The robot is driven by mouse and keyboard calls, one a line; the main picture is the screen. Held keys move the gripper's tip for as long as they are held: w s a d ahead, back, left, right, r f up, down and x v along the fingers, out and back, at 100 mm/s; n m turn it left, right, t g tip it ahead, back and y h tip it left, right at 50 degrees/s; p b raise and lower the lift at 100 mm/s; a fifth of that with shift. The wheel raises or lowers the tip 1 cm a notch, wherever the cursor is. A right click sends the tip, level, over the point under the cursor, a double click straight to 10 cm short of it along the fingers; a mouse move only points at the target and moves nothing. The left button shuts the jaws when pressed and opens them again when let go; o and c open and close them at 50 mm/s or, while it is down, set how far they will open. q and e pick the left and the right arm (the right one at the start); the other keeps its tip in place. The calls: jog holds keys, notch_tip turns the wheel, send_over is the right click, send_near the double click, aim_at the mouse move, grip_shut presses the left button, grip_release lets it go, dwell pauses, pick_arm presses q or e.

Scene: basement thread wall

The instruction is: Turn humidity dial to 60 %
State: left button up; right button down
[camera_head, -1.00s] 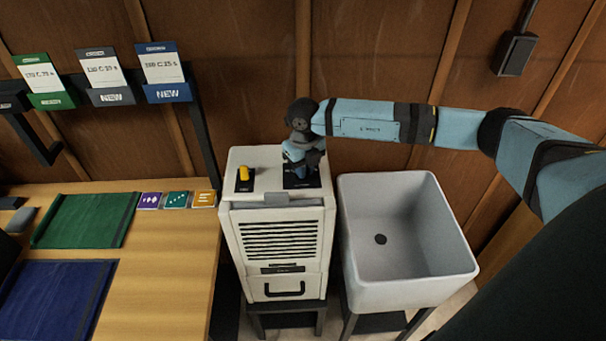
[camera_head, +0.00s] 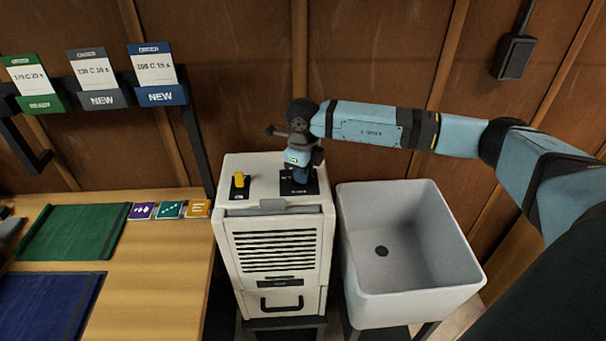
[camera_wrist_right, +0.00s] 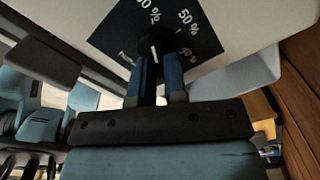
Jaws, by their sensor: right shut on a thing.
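The humidity dial is on a black plate (camera_head: 313,187) on top of the white dehumidifier (camera_head: 226,235). The right wrist view shows the plate (camera_wrist_right: 118,38) with white labels, among them "50 %", "40 %" and one partly cut off ending in "0 %". My right gripper (camera_wrist_right: 159,62) points down at the plate, its blue fingers shut on the dial's knob. The fingers hide most of the knob. A short white mark (camera_wrist_right: 153,49) shows between the fingertips; I cannot tell exactly which label it points to. In the head view my right gripper (camera_head: 299,183) covers the dial. My left gripper is out of view.
A yellow switch (camera_head: 239,181) stands on the dehumidifier's top, left of the dial. A white sink (camera_head: 440,290) stands close on the right. A wooden table (camera_head: 160,270) with green and blue mats is on the left. The wooden wall is close behind.

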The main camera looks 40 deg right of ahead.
jog(key=shift+r, duration=0.1)
jog(key=c, duration=1.2)
grip_release()
jog(key=shift+o, duration=0.2)
jog(key=shift+r, duration=0.35)
notch_tip(320, 180, up, 13)
jog(key=b, duration=0.1)
